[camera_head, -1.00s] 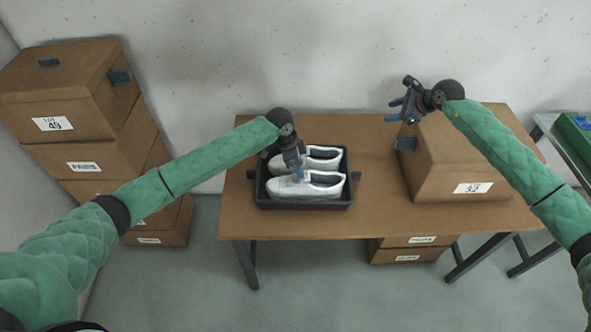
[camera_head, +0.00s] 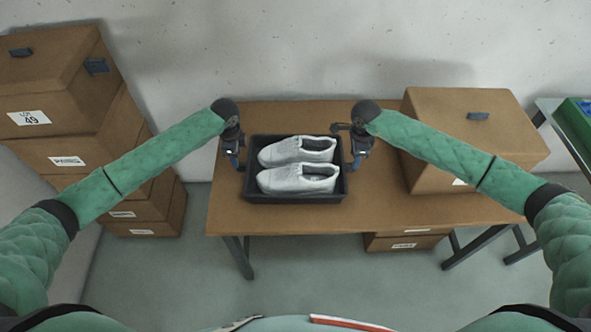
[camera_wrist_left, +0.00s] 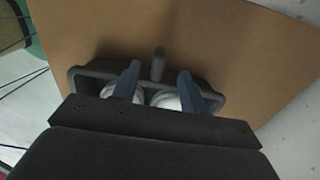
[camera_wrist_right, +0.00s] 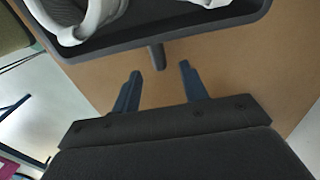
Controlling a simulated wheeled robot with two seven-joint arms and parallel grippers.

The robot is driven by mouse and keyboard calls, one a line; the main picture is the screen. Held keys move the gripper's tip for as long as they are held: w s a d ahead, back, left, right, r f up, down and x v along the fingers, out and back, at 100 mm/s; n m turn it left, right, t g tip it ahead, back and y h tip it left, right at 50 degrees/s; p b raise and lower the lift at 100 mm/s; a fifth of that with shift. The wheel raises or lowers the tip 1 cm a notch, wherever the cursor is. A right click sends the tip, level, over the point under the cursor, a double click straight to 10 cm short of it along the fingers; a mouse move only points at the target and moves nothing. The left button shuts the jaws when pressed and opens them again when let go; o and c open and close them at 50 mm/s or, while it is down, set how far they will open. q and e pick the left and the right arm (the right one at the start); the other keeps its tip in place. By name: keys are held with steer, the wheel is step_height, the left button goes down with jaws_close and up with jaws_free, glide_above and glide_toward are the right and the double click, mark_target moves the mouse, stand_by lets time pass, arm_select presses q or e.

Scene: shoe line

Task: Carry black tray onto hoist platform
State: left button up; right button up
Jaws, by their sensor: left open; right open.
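The black tray (camera_head: 296,197) lies on the brown table with a pair of white shoes (camera_head: 298,165) side by side in it. My left gripper (camera_head: 236,163) is open at the tray's left end. In the left wrist view the tray's handle (camera_wrist_left: 158,64) shows between and beyond the left fingers (camera_wrist_left: 156,80). My right gripper (camera_head: 354,163) is open at the tray's right end. In the right wrist view the other handle (camera_wrist_right: 157,57) stands a little ahead of the gap between the right fingers (camera_wrist_right: 160,72). Neither gripper is closed on a handle.
The brown table (camera_head: 280,222) is clear in front of the tray. A large brown box (camera_head: 470,140) stands on its right part. Stacked boxes (camera_head: 70,110) stand at the left by the wall. A green item (camera_head: 577,125) sits on another table at the far right.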

arm_select(q)
step_height(320, 180, down, 7)
steer(key=shift+f, duration=0.15)
arm_select(e)
step_height(320, 180, down, 7)
steer(key=shift+f, duration=0.15)
steer(key=shift+s, duration=0.1)
arm_select(q)
jaws_close()
arm_select(e)
jaws_close()
